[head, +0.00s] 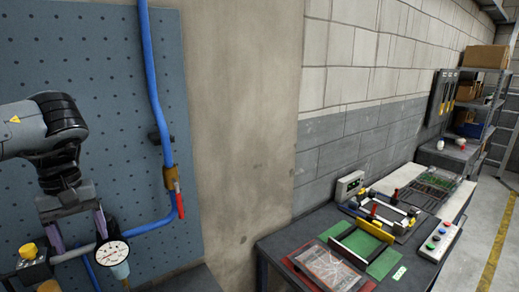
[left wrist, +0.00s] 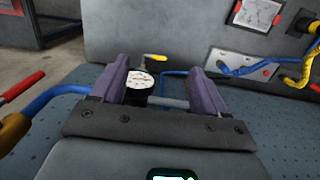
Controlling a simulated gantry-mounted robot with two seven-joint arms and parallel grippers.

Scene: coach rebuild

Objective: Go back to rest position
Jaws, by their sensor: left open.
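My left gripper (head: 80,234) hangs in front of the blue pegboard at the left of the head view. Its two purple fingers are apart, and it is open. A round white-faced gauge (head: 112,253) is just right of and below the fingertips, on the pipework. In the left wrist view the gripper (left wrist: 158,75) has its fingers spread, and the gauge (left wrist: 140,80) appears between them, nearer the left finger. I cannot tell whether a finger touches it. My right gripper is in neither view.
A blue pipe (head: 154,90) with a red-handled valve (head: 179,200) runs down the pegboard (head: 105,70). A yellow-knobbed fitting (head: 29,254) is at lower left. A dark workbench (head: 268,262) with trays and a control box (head: 438,242) stands right. Bare wall lies between.

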